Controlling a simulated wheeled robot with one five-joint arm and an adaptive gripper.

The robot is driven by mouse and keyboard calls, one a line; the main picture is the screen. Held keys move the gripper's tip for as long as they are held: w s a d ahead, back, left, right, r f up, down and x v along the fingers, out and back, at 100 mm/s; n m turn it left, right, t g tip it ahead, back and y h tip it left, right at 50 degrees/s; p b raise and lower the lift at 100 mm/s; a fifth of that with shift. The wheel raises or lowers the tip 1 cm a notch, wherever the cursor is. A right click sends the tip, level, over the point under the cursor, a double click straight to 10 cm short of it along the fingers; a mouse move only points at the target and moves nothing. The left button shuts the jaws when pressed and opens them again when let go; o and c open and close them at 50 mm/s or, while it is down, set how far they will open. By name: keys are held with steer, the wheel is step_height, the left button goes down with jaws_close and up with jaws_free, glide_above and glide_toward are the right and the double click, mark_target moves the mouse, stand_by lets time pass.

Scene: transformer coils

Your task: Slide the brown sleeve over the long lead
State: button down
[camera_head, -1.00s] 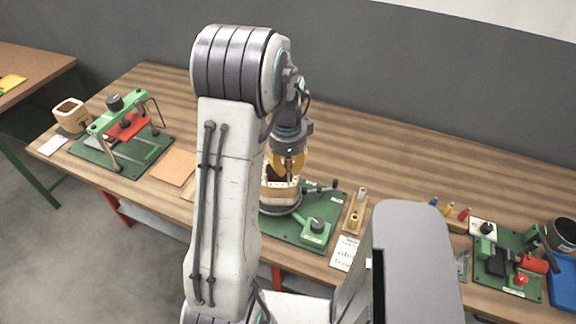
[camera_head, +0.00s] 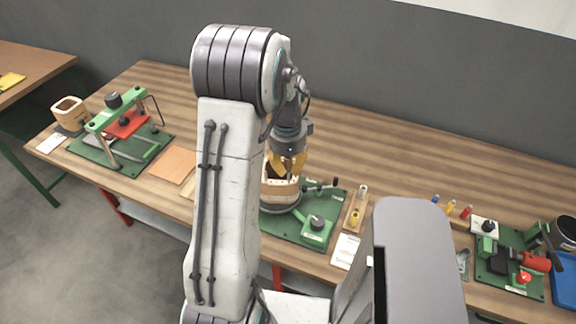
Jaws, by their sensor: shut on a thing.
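My gripper (camera_head: 287,166), with yellow fingers, points down just over a round cream-and-tan coil (camera_head: 281,191) on a green fixture board. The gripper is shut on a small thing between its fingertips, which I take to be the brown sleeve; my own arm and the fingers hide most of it. The long lead cannot be made out at the coil, so I cannot tell whether the sleeve is around it or beside it.
A clamp fixture with a red-handled tool (camera_head: 535,262) is at the right, near a blue tray (camera_head: 566,278). A white card (camera_head: 346,250) lies at the front. The back of the table is clear.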

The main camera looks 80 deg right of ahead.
mark_target(288, 183)
steer(key=shift+f+b, duration=1.9)
steer(key=shift+f, duration=0.25)
stand_by(0.7)
steer(key=c, duration=0.6)
jaws_free()
steer(key=shift+c, duration=0.2)
steer(key=shift+r, duration=0.1)
steer(key=shift+r+p, duration=3)
steer(key=shift+r, duration=0.95)
